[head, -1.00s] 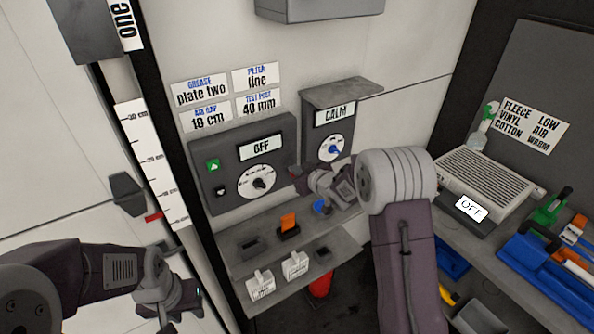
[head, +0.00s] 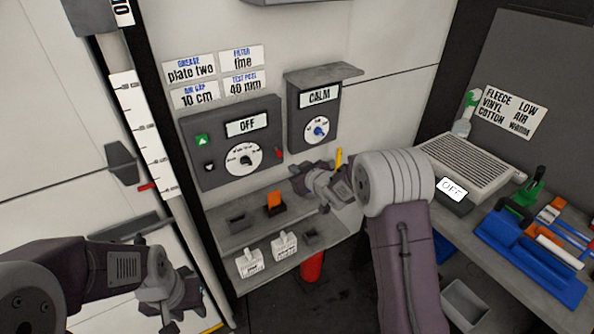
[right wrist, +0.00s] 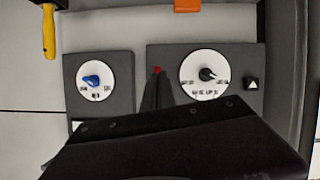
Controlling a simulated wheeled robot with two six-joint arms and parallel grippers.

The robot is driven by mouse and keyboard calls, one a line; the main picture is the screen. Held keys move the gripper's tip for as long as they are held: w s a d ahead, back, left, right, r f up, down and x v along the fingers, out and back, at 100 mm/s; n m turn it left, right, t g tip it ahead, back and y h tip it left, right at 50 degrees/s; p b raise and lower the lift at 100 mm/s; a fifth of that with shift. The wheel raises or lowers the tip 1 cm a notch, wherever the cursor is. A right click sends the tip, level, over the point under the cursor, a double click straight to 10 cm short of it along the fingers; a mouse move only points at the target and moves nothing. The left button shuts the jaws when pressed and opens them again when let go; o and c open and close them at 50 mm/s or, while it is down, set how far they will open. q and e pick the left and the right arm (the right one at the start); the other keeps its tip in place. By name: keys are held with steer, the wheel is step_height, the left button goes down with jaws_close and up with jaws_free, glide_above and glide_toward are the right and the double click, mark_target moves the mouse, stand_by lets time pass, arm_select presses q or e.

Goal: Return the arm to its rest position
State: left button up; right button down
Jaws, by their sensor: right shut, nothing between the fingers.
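My right arm reaches into the middle of the head view. Its gripper (head: 297,180) is in front of the wall, just right of the grey OFF panel (head: 186,130) and above the small shelf. In the right wrist view the dark fingers (right wrist: 157,88) are shut and empty, with their tips close to a small red lever (right wrist: 157,69). I cannot tell whether they touch it. In the head view the red lever (head: 279,154) shows clear of the gripper. My left gripper (head: 192,296) hangs at the lower left, its fingertips too unclear to judge.
The CALM box (head: 300,128) with a blue knob (head: 319,131) is above my right gripper. A bench at right carries a grey vented unit (head: 470,165) and a blue tool rack (head: 540,262).

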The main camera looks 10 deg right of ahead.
steer(key=s+r+t, duration=0.1)
steer(key=s+r, duration=0.2)
steer(key=r, duration=0.5)
steer(key=s+d+f+m+g+h, duration=0.1)
steer(key=s+f+g, duration=0.3)
steer(key=s, duration=0.6)
steer(key=s+d+f+m+g+h, duration=0.1)
steer(key=s+d+f+m+g, duration=0.1)
steer(key=s+f, duration=0.4)
steer(key=s+d+f+m+g+h, duration=0.1)
steer(key=s+f+g, duration=0.4)
steer(key=s, duration=1.1)
steer(key=shift+d+f+m+g+h, duration=0.4)
steer(key=shift+m+g, duration=0.3)
steer(key=shift+m, duration=0.4)
